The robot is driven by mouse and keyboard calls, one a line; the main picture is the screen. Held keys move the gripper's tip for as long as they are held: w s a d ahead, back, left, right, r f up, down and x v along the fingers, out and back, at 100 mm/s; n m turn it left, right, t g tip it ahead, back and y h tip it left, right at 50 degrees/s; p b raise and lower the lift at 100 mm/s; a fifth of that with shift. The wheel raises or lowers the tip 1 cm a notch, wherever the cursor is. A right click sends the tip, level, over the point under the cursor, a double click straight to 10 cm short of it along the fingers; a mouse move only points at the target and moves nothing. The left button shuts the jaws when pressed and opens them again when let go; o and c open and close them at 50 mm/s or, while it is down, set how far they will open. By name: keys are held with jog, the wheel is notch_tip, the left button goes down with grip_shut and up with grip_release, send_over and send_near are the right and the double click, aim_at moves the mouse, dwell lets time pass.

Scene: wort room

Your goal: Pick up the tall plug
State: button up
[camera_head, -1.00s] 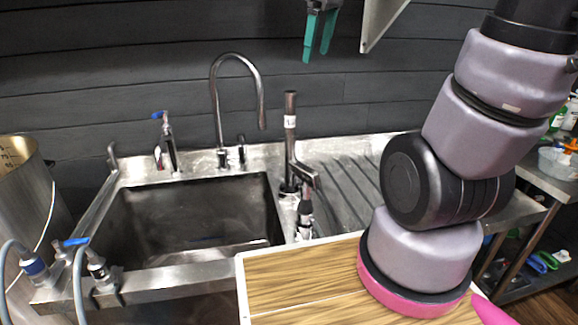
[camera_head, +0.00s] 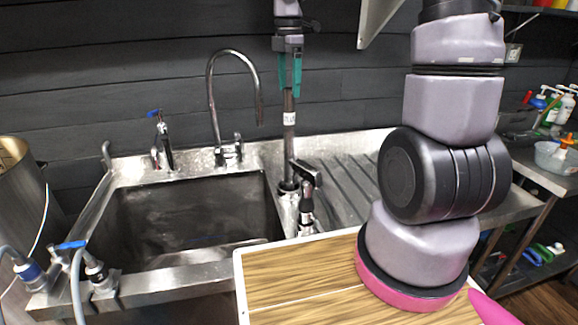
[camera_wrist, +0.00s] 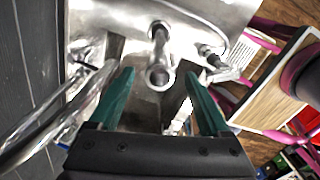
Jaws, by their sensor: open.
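The tall plug (camera_head: 289,119) is an upright grey metal pipe with a white label. It stands at the right end of the sink basin. My gripper (camera_head: 290,88) points down over its top, with green fingers open. In the wrist view, the plug's round open top (camera_wrist: 158,77) lies between the fingertips, with a gap on both sides. In the head view, the fingertips overlap the plug's upper end. I cannot tell how far the tips reach below its rim. The plug's foot is not clearly visible.
The steel sink basin (camera_head: 190,222) lies left of the plug. A curved tap (camera_head: 212,95) rises behind it, and a spray handle (camera_head: 305,195) stands close in front of the plug. A ribbed drainboard (camera_head: 345,180) is to the right. A wooden-topped surface (camera_head: 300,275) is in front.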

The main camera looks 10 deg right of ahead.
aim_at(289, 100)
notch_tip(289, 100, down, 5)
jog(key=shift+f, duration=0.1)
grip_shut()
jog(key=shift+w, duration=0.1)
dwell(1.4)
